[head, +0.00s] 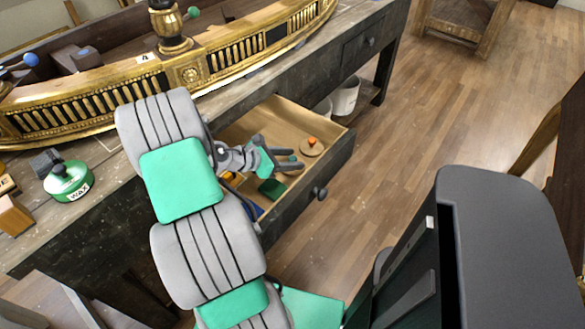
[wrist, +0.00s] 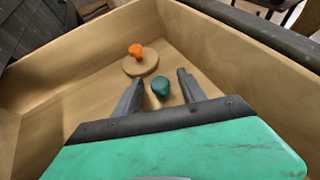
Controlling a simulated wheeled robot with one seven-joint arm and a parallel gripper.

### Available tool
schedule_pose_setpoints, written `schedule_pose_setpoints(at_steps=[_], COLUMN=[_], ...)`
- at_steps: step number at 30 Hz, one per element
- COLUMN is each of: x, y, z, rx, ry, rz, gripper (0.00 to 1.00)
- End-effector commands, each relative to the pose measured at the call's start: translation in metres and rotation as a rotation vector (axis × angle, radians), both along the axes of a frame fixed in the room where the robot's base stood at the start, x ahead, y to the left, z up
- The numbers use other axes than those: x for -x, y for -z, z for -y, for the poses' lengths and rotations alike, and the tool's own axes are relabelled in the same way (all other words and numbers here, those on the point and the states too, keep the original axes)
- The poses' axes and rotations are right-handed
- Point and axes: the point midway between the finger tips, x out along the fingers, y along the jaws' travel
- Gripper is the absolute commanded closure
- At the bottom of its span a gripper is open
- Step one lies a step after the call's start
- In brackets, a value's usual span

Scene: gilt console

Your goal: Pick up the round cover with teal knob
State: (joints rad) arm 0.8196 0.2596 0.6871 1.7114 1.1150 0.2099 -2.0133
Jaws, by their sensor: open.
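The round cover with teal knob (wrist: 161,86) lies in the open wooden drawer. In the wrist view its teal knob shows between my fingers, and most of its disc is hidden behind my gripper (wrist: 159,77). My gripper is open, with one finger on either side of the knob. I cannot tell whether either finger touches it. In the head view my gripper (head: 286,162) reaches down into the drawer, and the teal knob (head: 292,158) shows beside the fingers. A similar round cover with an orange knob (wrist: 137,62) lies just beyond it; it also shows in the head view (head: 312,148).
The drawer's wooden walls (wrist: 225,45) stand around my gripper. A dark green block (head: 271,189) lies nearer the drawer front. The workbench holds a gilt console rail (head: 100,95) and a green wax tin (head: 68,183). White buckets (head: 345,97) stand on the shelf behind.

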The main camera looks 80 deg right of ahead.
Motion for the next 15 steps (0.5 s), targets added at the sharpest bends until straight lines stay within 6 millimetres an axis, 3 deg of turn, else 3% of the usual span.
schedule_pose_setpoints(at_steps=[9, 15], x=[0.0061, 0.0062], y=[0.0048, 0.0048], z=[0.0069, 0.0067], rx=[0.001, 0.000], ry=[-0.001, 0.000], rz=[0.003, 0.003], gripper=[0.53, 0.69])
